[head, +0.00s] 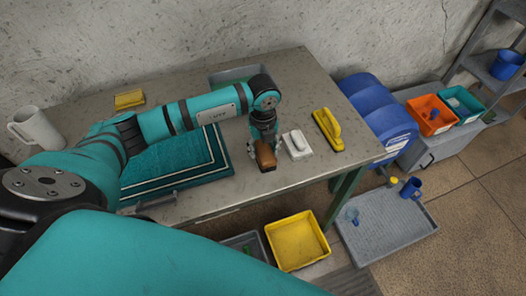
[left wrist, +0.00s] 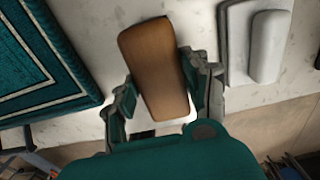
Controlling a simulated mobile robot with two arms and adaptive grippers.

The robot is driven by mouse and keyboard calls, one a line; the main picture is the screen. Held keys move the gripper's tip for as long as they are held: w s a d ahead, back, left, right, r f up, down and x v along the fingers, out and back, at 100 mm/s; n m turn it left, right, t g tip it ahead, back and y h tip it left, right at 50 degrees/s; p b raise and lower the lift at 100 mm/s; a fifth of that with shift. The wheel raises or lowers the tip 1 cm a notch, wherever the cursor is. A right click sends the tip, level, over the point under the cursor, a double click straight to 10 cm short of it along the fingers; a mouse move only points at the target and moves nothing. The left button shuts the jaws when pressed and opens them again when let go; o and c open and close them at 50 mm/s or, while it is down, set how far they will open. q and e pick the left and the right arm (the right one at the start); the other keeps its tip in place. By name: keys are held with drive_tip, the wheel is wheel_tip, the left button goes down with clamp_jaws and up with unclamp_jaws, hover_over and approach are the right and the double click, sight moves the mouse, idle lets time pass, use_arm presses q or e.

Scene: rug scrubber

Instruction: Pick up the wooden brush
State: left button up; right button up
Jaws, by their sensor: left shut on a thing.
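The wooden brush (head: 265,156) is brown and block-shaped, near the front edge of the table. In the left wrist view the brush (left wrist: 153,68) lies lengthwise between the two fingers. My left gripper (head: 262,143) comes down on it from above and is shut on it; the fingers (left wrist: 160,98) touch its sides. I cannot tell whether the brush rests on the table or is slightly raised. My right gripper is not in view.
A white scrubber (head: 297,144) lies close right of the brush, with a yellow one (head: 328,130) beyond it. A teal rug (head: 175,165) lies to the left. A white mug (head: 36,128) stands far left. A yellow bin (head: 297,240) sits below the table.

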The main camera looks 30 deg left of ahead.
sight(263, 149)
use_arm(q)
drive_tip(key=c, duration=0.3)
drive_tip(key=shift+r, duration=0.1)
drive_tip(key=shift+w+r+b, duration=0.1)
drive_tip(key=shift+r+b, duration=0.3)
drive_tip(key=shift+r, duration=0.2)
drive_tip(key=shift+s+d+r+b, duration=0.15)
drive_tip(key=shift+r+b, duration=0.15)
drive_tip(key=shift+r, duration=0.2)
drive_tip(key=shift+s+r+b, duration=0.1)
drive_tip(key=shift+r+b, duration=0.15)
drive_tip(key=shift+r, duration=0.25)
drive_tip(key=s+d+r+b, duration=0.1)
drive_tip(key=s+d, duration=0.3)
drive_tip(key=s, duration=0.2)
drive_tip(key=s+d+b, duration=0.2)
drive_tip(key=s+d, duration=0.2)
drive_tip(key=s, duration=0.3)
drive_tip(key=shift+d+r+b, duration=0.25)
drive_tip(key=shift+r+b, duration=0.05)
drive_tip(key=shift+r, duration=0.05)
drive_tip(key=o, duration=0.6)
drive_tip(key=c, duration=0.7)
